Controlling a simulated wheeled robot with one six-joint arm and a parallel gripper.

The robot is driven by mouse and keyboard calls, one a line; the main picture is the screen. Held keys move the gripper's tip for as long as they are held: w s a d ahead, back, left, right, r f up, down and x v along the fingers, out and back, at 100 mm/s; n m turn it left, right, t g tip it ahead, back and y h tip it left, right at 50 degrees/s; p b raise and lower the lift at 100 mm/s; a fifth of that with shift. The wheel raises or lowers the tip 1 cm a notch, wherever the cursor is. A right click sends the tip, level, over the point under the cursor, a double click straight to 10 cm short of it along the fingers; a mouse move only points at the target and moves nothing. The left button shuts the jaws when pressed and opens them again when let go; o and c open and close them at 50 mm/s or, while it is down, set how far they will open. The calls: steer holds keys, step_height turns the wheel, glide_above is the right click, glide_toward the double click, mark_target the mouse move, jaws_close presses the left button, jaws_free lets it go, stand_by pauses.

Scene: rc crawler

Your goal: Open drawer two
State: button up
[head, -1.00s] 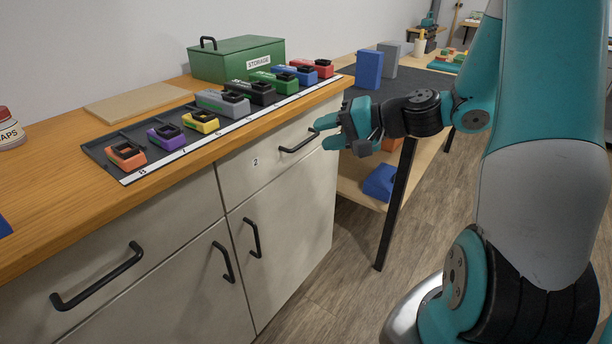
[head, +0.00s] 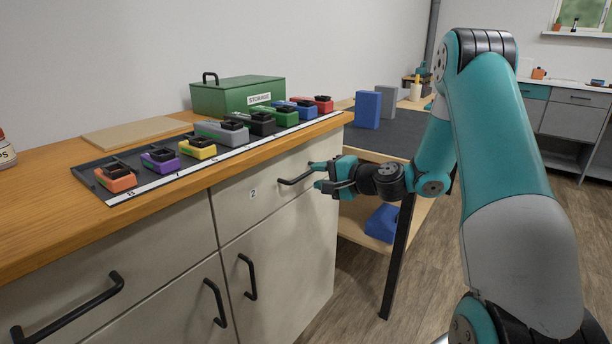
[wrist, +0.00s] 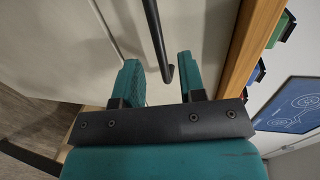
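Drawer two (head: 262,192) is a pale grey drawer front marked "2" under the wooden worktop, and it is shut. Its black bar handle (head: 294,180) shows in the head view. My teal gripper (head: 315,175) is at the right end of this handle with its fingers apart. In the wrist view, the handle (wrist: 155,35) runs down from the top and its near end lies between the two fingertips (wrist: 158,75). Gaps show on both sides of the bar, so the fingers are not closed on it.
A black rack (head: 120,197) with several coloured blocks lies along the worktop's front edge. A green storage box (head: 225,97) stands behind. Other cupboard handles (head: 247,277) stick out below. A lower bench (head: 365,222) stands to the right.

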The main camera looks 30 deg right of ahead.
mark_target(306, 174)
steer(key=x, duration=0.5)
steer(key=shift+s, duration=0.1)
jaws_close()
